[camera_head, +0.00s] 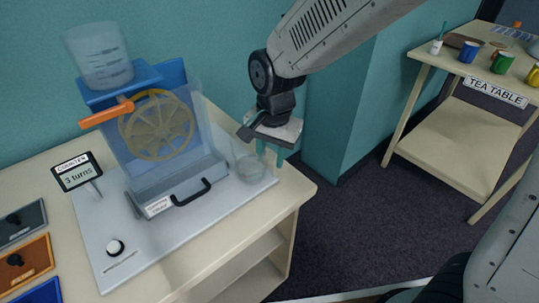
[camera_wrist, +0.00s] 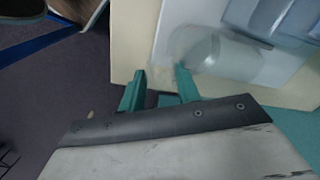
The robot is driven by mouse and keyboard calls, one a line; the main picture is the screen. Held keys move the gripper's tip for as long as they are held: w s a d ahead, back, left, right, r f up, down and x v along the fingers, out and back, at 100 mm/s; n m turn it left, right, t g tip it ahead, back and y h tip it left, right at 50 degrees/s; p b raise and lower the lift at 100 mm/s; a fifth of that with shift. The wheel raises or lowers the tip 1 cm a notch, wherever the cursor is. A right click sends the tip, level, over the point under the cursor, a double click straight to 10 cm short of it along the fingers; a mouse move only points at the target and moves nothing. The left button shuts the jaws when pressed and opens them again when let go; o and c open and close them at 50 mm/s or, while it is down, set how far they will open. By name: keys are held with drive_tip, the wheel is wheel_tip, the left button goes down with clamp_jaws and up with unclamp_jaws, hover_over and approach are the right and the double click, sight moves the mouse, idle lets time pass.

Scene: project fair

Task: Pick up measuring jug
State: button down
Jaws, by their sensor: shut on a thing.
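The measuring jug (camera_head: 247,168) is a clear, see-through vessel near the right end of the white board, beside the machine. In the wrist view the jug (camera_wrist: 200,52) shows as a faint glassy outline above the fingers. My gripper (camera_head: 270,154) points down at the right side of the jug, near the table's edge. Its two teal fingers also show in the wrist view (camera_wrist: 160,83). The gripper is shut on the jug at its side. The exact part between the fingers is too see-through to make out.
The clear machine (camera_head: 160,130) with a yellow wheel, an orange crank (camera_head: 106,113) and a tank (camera_head: 98,55) stands left of the jug. A "3 turns" sign (camera_head: 77,171) is farther left. The tea table (camera_head: 450,135) with cups is at right, across open floor.

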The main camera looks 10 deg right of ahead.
drive_tip(key=shift+r, duration=1.35)
drive_tip(key=shift+s+r, duration=0.2)
drive_tip(key=s+r, duration=0.1)
drive_tip(key=s, duration=1.4)
drive_tip(key=shift+s+d+r, duration=0.15)
drive_tip(key=shift+s+d, duration=0.05)
drive_tip(key=shift+s, duration=0.05)
